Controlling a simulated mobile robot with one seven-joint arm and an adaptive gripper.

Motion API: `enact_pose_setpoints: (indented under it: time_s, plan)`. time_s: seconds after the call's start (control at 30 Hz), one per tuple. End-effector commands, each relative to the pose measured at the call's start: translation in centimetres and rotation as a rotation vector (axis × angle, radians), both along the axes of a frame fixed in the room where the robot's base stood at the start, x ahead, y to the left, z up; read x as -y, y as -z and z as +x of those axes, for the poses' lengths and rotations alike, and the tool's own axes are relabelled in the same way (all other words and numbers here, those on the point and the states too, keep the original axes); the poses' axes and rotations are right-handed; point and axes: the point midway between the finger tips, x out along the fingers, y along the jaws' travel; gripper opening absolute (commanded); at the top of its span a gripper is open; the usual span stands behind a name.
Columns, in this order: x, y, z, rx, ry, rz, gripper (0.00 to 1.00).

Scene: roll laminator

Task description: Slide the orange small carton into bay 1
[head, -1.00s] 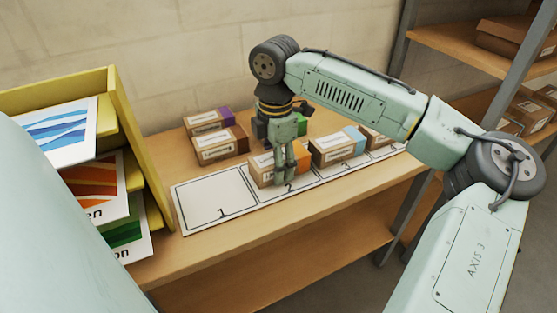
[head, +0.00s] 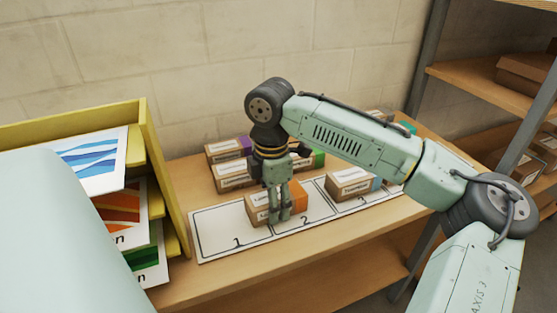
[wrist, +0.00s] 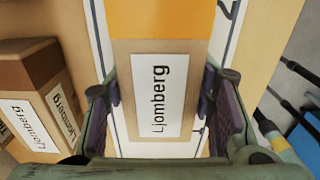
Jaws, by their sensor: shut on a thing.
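The orange small carton (head: 258,209) is brown cardboard with an orange end and a white label. It sits on the white numbered mat, close to the boundary between bay 1 (head: 219,233) and bay 2 (head: 318,208). My gripper (head: 281,217) points down and is shut on the carton; its fingers hide part of the near side. In the wrist view, the carton (wrist: 160,92) lies between the purple finger pads, its "Ljomberg" label and orange part facing the camera. Bay 1 looks empty apart from its edge near the carton.
A brown carton (head: 349,186) with a light-blue end stands to the right on the mat. Several cartons, one purple-ended (head: 224,150), stand behind the mat. A yellow rack (head: 160,175) with printed sheets borders the left. Shelving (head: 480,82) stands at right.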

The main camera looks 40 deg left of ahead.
Motion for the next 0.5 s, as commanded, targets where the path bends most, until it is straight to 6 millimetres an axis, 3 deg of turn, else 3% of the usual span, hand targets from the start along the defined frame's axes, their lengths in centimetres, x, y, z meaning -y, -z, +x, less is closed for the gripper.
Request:
enact_pose_setpoints:
  time_s: [0.5]
  plan:
    - [-1.0,-0.1,-2.5,-0.001,-0.002,0.000,0.18]
